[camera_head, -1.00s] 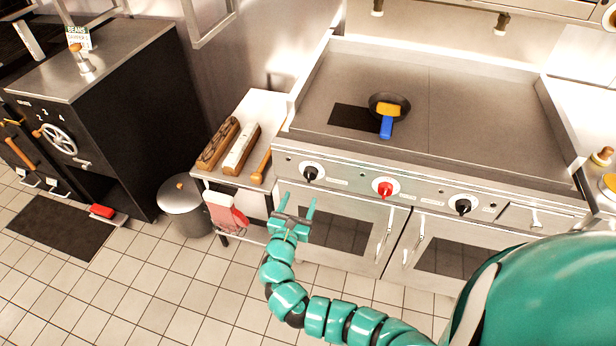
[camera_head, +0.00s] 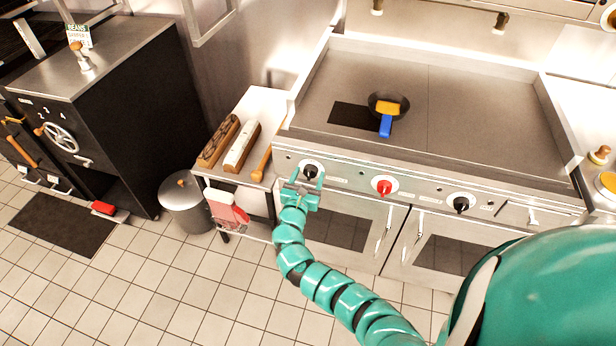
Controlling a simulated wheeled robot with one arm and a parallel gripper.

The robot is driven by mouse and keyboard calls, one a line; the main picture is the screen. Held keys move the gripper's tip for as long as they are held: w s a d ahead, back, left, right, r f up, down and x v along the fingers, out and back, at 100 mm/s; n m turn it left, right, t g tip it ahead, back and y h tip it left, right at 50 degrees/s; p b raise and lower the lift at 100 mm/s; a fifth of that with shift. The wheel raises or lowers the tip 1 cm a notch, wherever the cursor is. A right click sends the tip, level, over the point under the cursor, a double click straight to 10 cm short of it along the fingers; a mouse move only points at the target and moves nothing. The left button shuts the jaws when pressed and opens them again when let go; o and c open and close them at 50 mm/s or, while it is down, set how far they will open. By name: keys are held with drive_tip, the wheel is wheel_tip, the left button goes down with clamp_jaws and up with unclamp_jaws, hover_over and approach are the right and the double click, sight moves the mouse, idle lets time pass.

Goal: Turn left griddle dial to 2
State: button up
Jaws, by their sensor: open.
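The left griddle dial (camera_head: 310,171) is a black knob on a pale round plate at the left of the griddle's steel front panel. The griddle (camera_head: 470,125) has a red middle dial (camera_head: 383,187) and a black right dial (camera_head: 461,204). My gripper (camera_head: 309,177) is open at the left dial, its teal fingers on either side of the knob in the picture. I cannot tell whether they touch it. The fingers cover part of the dial, and its number marks are too small to read.
A side table (camera_head: 262,100) with wooden-handled tools is at the left, with a cloth (camera_head: 226,208) hanging below. A lidded bin (camera_head: 184,200) stands on the floor. Oven doors (camera_head: 345,225) lie below the dials.

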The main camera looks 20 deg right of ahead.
drive_tip(key=c, duration=1)
drive_tip(key=shift+o, duration=0.2)
drive_tip(key=shift+f+m+b, duration=0.1)
drive_tip(key=shift+m+b, duration=0.3)
drive_tip(key=shift+b, duration=0.05)
drive_tip(key=shift+m+b, duration=0.3)
drive_tip(key=shift+b, duration=0.05)
drive_tip(key=m+b, duration=0.3)
drive_tip(key=shift+f, duration=0.15)
drive_tip(key=m+b, duration=0.2)
drive_tip(key=b, duration=0.1)
drive_tip(key=m+b, duration=0.3)
drive_tip(key=shift+s+d+f+m+b, duration=0.1)
drive_tip(key=shift+d+m+b, duration=0.05)
drive_tip(key=shift+m+b, duration=0.2)
drive_tip(key=m+b, duration=0.5)
drive_tip(key=b, duration=0.1)
drive_tip(key=shift+f+b, duration=0.15)
drive_tip(key=shift+b, duration=0.15)
drive_tip(key=m+b, duration=0.4)
drive_tip(key=shift+m+b, duration=0.25)
drive_tip(key=shift+b, duration=0.1)
drive_tip(key=shift+r, duration=0.25)
